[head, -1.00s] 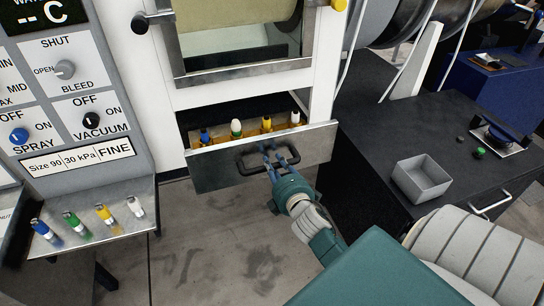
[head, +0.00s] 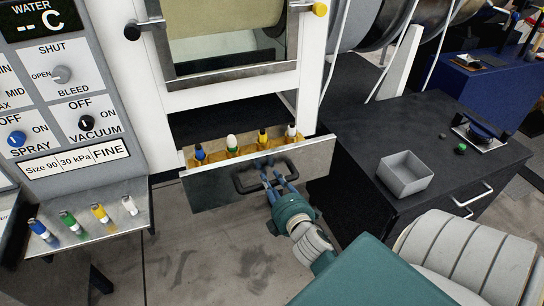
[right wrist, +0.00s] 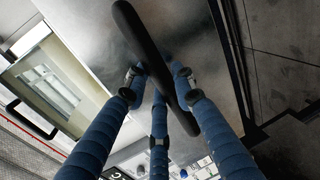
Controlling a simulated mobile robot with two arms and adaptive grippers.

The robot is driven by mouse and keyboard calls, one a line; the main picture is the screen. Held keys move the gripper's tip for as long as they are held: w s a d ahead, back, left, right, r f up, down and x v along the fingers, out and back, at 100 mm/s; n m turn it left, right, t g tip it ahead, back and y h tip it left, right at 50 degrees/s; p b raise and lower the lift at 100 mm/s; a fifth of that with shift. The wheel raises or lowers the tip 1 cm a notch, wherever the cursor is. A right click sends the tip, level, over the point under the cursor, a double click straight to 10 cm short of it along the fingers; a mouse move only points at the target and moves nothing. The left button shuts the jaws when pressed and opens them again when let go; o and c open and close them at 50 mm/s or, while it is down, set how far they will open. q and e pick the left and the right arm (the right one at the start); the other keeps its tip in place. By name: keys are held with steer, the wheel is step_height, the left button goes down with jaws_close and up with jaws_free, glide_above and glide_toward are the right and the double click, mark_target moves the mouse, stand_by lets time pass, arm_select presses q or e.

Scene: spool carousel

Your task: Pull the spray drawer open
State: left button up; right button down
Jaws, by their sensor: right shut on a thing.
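The spray drawer (head: 222,193) is a steel-fronted drawer below the machine's window, and it stands partly out of the white cabinet. Inside it a yellow rack holds several nozzles with blue, white, yellow-black and white tops. Its black bar handle (head: 243,184) crosses the front and also shows large in the right wrist view (right wrist: 140,45). My right gripper (head: 278,178) has its blue fingers around the handle, shut on it, with fingers on both sides of the bar in the right wrist view (right wrist: 158,90). My left gripper is not in view.
A control panel (head: 70,110) with knobs stands at the left. Below it a sloped steel shelf (head: 110,222) holds several coloured nozzles. A dark cabinet (head: 350,150) with a grey open box (head: 405,175) stands at the right. The floor in front of the drawer is clear.

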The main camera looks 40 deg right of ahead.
steer(key=c, duration=1.5)
jaws_free()
steer(key=shift+f, duration=0.1)
steer(key=shift+o, duration=0.2)
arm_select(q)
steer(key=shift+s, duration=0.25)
arm_select(e)
steer(key=v, duration=1.2)
steer(key=shift+d+f, duration=0.1)
